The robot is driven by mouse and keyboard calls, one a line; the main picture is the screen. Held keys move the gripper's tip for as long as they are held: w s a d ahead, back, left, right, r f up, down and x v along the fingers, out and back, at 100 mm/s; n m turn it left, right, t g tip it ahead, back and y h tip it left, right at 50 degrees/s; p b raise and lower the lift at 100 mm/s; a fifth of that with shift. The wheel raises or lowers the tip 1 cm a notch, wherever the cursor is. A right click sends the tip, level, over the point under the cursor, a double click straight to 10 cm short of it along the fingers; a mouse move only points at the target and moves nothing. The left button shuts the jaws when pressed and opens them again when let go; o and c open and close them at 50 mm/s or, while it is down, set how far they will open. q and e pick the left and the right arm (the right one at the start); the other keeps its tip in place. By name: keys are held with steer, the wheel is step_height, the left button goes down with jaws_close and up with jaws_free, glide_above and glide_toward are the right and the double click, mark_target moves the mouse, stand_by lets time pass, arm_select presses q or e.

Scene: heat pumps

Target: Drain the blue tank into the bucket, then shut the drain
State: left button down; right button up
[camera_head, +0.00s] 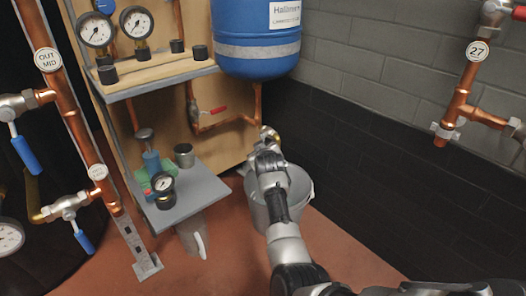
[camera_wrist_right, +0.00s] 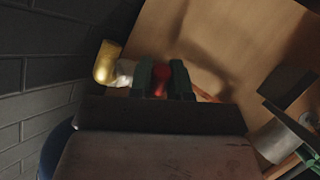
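The blue tank (camera_head: 256,38) hangs on the wall at the top middle of the head view, with a copper pipe (camera_head: 258,98) running down from it. The grey bucket (camera_head: 300,190) stands on the floor below, partly hidden by my right arm. My right gripper (camera_wrist_right: 161,80) is at the drain valve, its dark fingers on both sides of the red drain handle (camera_wrist_right: 160,87) and seemingly closed on it. The drain's brass spout (camera_wrist_right: 107,62) and silver valve body (camera_wrist_right: 125,73) show beside the fingers. No water is visible. My left gripper is not in view.
A red-handled valve (camera_head: 218,109) sits on the copper pipe left of the drain. A grey shelf (camera_head: 190,200) holds a gauge (camera_head: 163,184) and cups. A white jug (camera_head: 192,238) stands beneath. Pipes with blue-handled valves (camera_head: 26,154) stand at left. Red floor at the front is clear.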

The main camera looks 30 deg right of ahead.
jaws_close()
steer(key=shift+f, duration=0.15)
steer(key=shift+w+a+f+m+t+b, duration=0.1)
steer(key=shift+w+f+m+t+b, duration=0.1)
steer(key=shift+m+t+b, duration=0.3)
steer(key=shift+w+f+t+b, duration=0.3)
steer(key=shift+t+b, duration=0.2)
steer(key=shift+t, duration=0.3)
steer(key=shift+w+a+f+m+t+h+b, duration=0.1)
steer(key=shift+w+m+t+h+b, duration=0.5)
steer(key=shift+b, duration=0.9)
steer(key=shift+w+a+m+t+h+b, duration=0.15)
steer(key=shift+m+t+h+b, duration=0.25)
steer(key=shift+m+t+b, duration=0.85)
steer(key=shift+w+a+f+m+t+h+b, duration=0.1)
steer(key=shift+w+m+t+h+b, duration=0.3)
steer(key=shift+b, duration=1.4)
steer(key=shift+d+t, duration=0.1)
steer(key=shift+t, duration=0.15)
steer(key=shift+r, duration=0.1)
